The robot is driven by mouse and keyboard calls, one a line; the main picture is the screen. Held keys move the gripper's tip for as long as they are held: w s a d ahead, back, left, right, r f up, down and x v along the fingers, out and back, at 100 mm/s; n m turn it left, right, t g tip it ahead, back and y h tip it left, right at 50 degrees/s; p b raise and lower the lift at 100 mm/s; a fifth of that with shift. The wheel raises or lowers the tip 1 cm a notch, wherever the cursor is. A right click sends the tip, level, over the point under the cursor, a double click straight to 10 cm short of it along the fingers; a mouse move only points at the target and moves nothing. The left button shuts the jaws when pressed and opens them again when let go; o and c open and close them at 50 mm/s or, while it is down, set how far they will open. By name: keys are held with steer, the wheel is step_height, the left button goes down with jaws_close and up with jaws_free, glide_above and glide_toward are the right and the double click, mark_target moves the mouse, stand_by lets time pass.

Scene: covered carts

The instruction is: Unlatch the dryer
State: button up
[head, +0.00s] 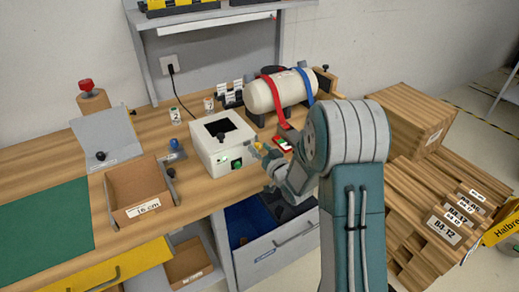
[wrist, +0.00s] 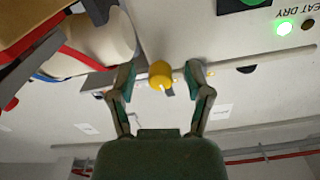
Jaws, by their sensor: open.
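The dryer is a white box (head: 211,158) on the wooden bench, with a dark square opening in its top and a green light on its front. In the wrist view its pale front panel (wrist: 215,38) carries lettering that partly reads "EAT DRY" beside a lit green lamp (wrist: 284,28). A yellow knob (wrist: 159,74) shows between my fingertips. My gripper (head: 263,152) is at the right side of the dryer. In the wrist view my gripper (wrist: 160,80) is open, one finger on each side of the knob; whether either finger touches it I cannot tell.
A white cylinder tank (head: 268,96) with red and blue straps lies behind my gripper. A red device (head: 284,144) lies close by on the bench. Stacked wooden boards (head: 430,190) are at the right.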

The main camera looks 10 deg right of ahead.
steer(key=v, duration=1.2)
steer(key=s+d+r+m+g+h, duration=0.1)
steer(key=s+r+g+h, duration=0.55)
steer(key=r, duration=0.35)
steer(key=s+a+r+g, duration=0.1)
steer(key=s+a+g, duration=0.1)
steer(key=s, duration=0.7)
steer(key=s+a+r+g, duration=0.2)
steer(key=s+g, duration=0.1)
steer(key=s, duration=0.6)
steer(key=shift+s+a+r+y, duration=0.3)
steer(key=shift+s+a+y, duration=0.1)
steer(key=shift+y, duration=0.05)
